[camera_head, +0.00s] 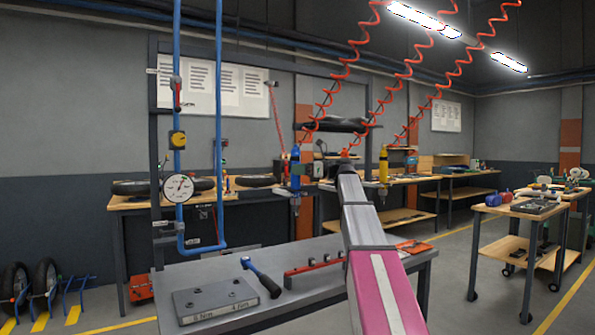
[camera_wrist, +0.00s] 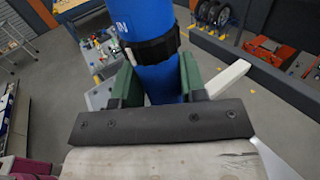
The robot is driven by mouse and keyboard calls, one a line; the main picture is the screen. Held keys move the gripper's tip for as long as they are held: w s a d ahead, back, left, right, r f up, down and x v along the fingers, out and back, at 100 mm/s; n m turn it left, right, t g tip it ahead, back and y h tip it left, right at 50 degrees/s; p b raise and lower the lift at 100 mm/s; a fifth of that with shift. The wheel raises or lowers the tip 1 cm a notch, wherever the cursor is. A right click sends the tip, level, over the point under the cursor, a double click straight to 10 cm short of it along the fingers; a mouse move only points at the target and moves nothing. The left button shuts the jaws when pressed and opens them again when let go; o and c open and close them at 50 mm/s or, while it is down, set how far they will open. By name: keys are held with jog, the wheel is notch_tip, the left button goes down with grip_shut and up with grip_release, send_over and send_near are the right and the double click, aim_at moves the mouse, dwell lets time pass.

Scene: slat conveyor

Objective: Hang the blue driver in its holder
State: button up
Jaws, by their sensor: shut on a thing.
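The blue driver (camera_head: 295,172) is upright under a red coiled hose in the head view, above the back of the grey bench. In the wrist view the blue driver (camera_wrist: 162,82) is a blue cylinder with a black band and part of a white mark. My gripper (camera_wrist: 158,88) is shut on it, with a green pad against each side. In the head view my arm reaches in from the lower right and covers part of the bench. A grey block (camera_head: 215,300) marked "8 Nm" and "4 Nm" lies at the bench's left front. I cannot tell which part is the driver's holder.
A blue-handled tool (camera_head: 262,279) and a red rail (camera_head: 314,268) lie on the grey bench (camera_head: 180,275). A yellow driver (camera_head: 383,166) hangs right of my arm. Blue pipes with a gauge (camera_head: 179,188) stand at left. A wooden cart (camera_head: 530,210) stands at right.

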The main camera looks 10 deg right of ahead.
jog(key=shift+f, duration=0.25)
dwell(0.4)
jog(key=o, duration=1.2)
jog(key=shift+o, duration=0.2)
jog(key=shift+f, duration=0.1)
jog(key=s+d, duration=0.2)
jog(key=d, duration=0.8)
jog(key=shift+d, duration=0.35)
jog(key=shift+s, duration=0.1)
